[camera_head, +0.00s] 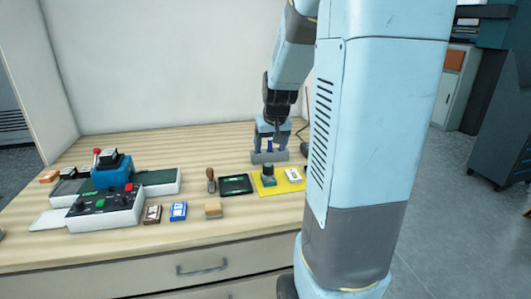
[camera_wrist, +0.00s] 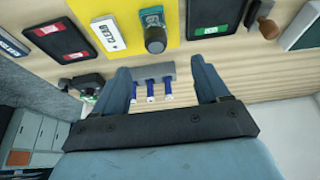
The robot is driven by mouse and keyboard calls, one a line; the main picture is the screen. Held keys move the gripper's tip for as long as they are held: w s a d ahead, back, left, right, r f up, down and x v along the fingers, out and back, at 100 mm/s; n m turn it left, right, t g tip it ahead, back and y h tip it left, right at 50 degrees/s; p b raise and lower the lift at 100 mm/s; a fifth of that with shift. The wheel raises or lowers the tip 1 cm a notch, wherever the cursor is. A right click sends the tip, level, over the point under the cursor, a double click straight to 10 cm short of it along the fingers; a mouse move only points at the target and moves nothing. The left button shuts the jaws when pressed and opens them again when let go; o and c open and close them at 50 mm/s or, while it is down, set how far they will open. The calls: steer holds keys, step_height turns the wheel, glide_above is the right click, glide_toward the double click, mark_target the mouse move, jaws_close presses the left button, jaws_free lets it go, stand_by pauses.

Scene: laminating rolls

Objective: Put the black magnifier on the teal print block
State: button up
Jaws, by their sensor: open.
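The black magnifier (camera_head: 267,168) is a short dark cylinder. It appears to stand upright on the teal print block (camera_head: 269,182), which lies on a yellow mat (camera_head: 285,186). In the wrist view the magnifier (camera_wrist: 155,42) rises from the teal block (camera_wrist: 151,16) and hides part of it. My gripper (camera_head: 271,138) is behind them, above a small grey rack, apart from both. In the wrist view my gripper (camera_wrist: 158,70) has its fingers spread wide with nothing held between them.
The grey rack (camera_head: 266,157) holds blue-capped pins (camera_wrist: 151,90) just beyond my fingers. A white block (camera_head: 293,175) shares the mat. To the left are a black pad (camera_head: 235,184), a wooden-handled tool (camera_head: 211,180) and a blue machine (camera_head: 112,172). The front edge is mostly bare.

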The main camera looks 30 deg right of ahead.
steer(key=s+a+r+n, duration=0.1)
steer(key=s+a+r, duration=0.2)
steer(key=s+a, duration=0.2)
steer(key=s+a+r+n, duration=0.1)
steer(key=s+a+r, duration=0.2)
steer(key=s, duration=0.6)
steer(key=s+a+r+n+t+y, duration=0.1)
steer(key=s+a+r, duration=0.2)
steer(key=s+a, duration=0.4)
steer(key=shift+a+r, duration=0.4)
steer(key=shift+a, duration=0.15)
